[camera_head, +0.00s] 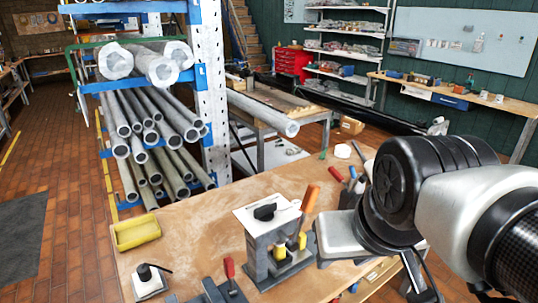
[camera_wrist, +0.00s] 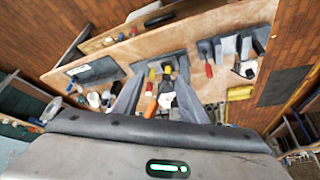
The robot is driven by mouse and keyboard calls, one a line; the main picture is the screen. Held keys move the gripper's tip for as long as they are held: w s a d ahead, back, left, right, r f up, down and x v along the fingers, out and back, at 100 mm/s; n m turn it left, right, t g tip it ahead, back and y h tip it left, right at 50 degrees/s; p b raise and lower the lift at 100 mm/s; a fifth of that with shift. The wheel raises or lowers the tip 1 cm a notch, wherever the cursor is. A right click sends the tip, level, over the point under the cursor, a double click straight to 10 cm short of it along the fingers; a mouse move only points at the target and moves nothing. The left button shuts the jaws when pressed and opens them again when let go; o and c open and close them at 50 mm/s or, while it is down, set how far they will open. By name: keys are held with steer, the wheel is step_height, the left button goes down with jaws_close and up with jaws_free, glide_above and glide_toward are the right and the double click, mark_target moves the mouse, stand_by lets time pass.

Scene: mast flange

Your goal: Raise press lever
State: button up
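The grey press (camera_head: 268,248) stands on the wooden bench, with a white top plate, a black knob and yellow parts at its side. Its lever appears to be the orange handle (camera_head: 309,199), which slants upward at the press's right side. My gripper (camera_head: 318,242) is just right of the press, its fingers mostly hidden in the head view. In the wrist view my gripper (camera_wrist: 160,80) has its two grey fingers apart. The orange handle (camera_wrist: 150,105) shows between them, nearer the palm. I cannot tell whether any finger touches it.
A yellow tray (camera_head: 136,232) lies at the bench's left edge. A red-handled tool (camera_head: 229,268) and a small black-topped device (camera_head: 149,281) stand at the front. Small tools (camera_head: 353,182) are behind my wrist. A rack of metal pipes (camera_head: 150,130) stands behind the bench.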

step_height(320, 180, up, 11)
steer(key=m+g+h+b, duration=0.3)
steer(key=m+h+b, duration=0.1)
steer(key=m, duration=0.8)
glide_above(311, 187)
steer(key=s+a, duration=0.3)
steer(key=a, duration=0.3)
steer(key=x, duration=0.5)
steer(key=b+x, duration=0.1)
steer(key=x, duration=0.5)
steer(key=b+x, duration=0.1)
steer(key=x, duration=0.5)
steer(key=shift+s+d, duration=0.15)
steer(key=shift+s, duration=0.1)
jaws_close()
